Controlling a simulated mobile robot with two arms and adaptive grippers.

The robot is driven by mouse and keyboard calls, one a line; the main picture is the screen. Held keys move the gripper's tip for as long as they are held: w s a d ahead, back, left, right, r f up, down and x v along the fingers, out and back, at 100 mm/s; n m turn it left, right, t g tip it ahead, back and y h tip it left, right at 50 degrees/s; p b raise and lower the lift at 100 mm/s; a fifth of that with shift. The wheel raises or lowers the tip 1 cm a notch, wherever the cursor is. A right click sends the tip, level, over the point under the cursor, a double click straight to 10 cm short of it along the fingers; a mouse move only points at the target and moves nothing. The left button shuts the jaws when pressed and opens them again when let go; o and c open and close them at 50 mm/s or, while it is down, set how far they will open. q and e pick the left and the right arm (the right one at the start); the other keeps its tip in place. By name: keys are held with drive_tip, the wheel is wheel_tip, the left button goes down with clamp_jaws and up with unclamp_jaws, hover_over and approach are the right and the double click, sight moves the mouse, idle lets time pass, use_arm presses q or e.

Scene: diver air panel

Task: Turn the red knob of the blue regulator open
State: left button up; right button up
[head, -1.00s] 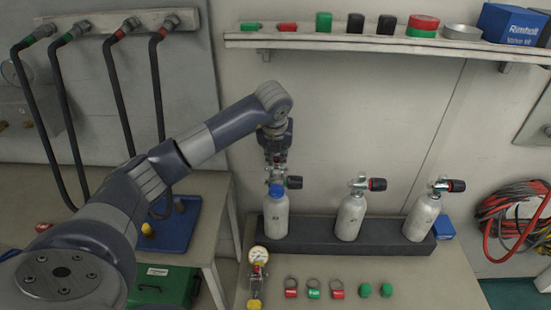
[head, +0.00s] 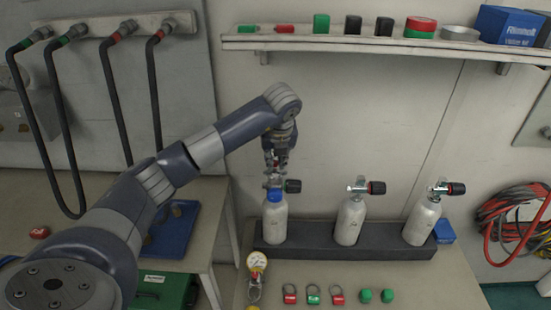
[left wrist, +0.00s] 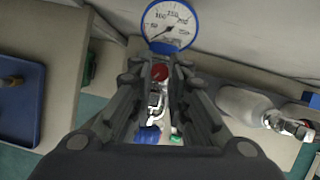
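In the left wrist view, a red knob (left wrist: 160,73) shows between the fingers of my left gripper (left wrist: 157,66). The fingers are apart, with a gap beside the knob; I cannot tell whether either touches it. A blue-rimmed gauge (left wrist: 168,24) is just beyond the fingertips, and a silver fitting shows between the fingers. In the head view, my gripper hides most of the regulator. My right gripper is not in view.
Two more bottles (head: 349,221) (head: 422,221) with black-and-red valve knobs stand in the dark rack (head: 340,252). A separate gauge (head: 257,261) and several tags and green caps lie in front. A loaded shelf (head: 350,46) runs above. Black hoses hang at left.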

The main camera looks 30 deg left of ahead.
use_arm(q)
drive_tip(key=o, duration=0.4)
drive_tip(key=v, duration=1.2)
